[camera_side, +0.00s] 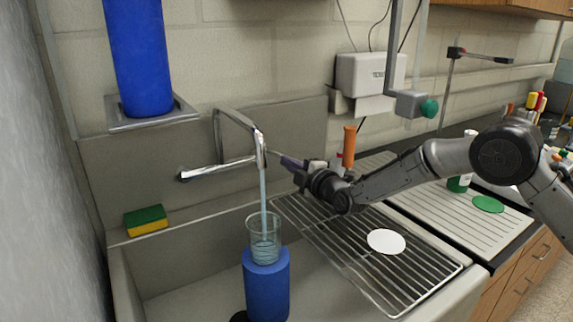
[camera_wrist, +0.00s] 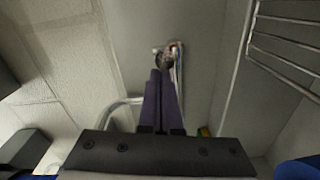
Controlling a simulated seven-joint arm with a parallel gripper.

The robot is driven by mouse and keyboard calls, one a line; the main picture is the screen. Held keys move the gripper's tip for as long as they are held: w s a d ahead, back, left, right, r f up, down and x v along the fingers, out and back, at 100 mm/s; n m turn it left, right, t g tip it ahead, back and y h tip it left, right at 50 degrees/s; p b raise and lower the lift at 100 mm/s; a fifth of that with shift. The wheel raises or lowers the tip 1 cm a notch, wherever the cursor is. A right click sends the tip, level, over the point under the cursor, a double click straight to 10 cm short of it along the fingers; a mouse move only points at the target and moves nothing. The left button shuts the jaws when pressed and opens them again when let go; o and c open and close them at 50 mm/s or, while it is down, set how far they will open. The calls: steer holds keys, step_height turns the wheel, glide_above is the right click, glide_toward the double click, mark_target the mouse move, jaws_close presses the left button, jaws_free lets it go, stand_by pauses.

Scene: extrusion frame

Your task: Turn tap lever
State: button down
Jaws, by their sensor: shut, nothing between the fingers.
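The chrome tap (camera_side: 220,166) stands over the sink, with bent tubes meeting at an upright body. A thin metal piece, apparently the lever (camera_side: 272,153), sticks out from that body toward my gripper. A pale stream of water (camera_side: 263,190) runs down from the tap into a clear beaker (camera_side: 264,245). My gripper (camera_side: 283,159) has its purple fingers shut and empty, just right of the tap body, tips at or very near the lever. In the wrist view the fingertips (camera_wrist: 160,73) point at the tap's round end (camera_wrist: 164,59); contact cannot be told.
The beaker stands on a blue cylinder (camera_side: 267,287) in the sink. A wire rack (camera_side: 335,242) with a white disc (camera_side: 386,241) lies below my arm. A sponge (camera_side: 146,221) sits on the left sink edge. A blue column (camera_side: 139,60) stands on a wall shelf.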

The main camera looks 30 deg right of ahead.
steer(key=shift+d, duration=0.1)
steer(key=shift+d, duration=0.5)
steer(key=shift+w+d, duration=0.15)
steer(key=shift+d, duration=0.45)
steer(key=shift+w+d, duration=0.15)
steer(key=shift+d, duration=0.45)
steer(key=shift+w+d, duration=0.4)
steer(key=shift+d, duration=0.45)
steer(key=shift+w+d, duration=0.4)
steer(key=shift+d, duration=0.4)
steer(key=shift+s, duration=0.1)
steer(key=s, duration=1.3)
steer(key=shift+s+d+r, duration=0.15)
steer(key=shift+s+r, duration=0.15)
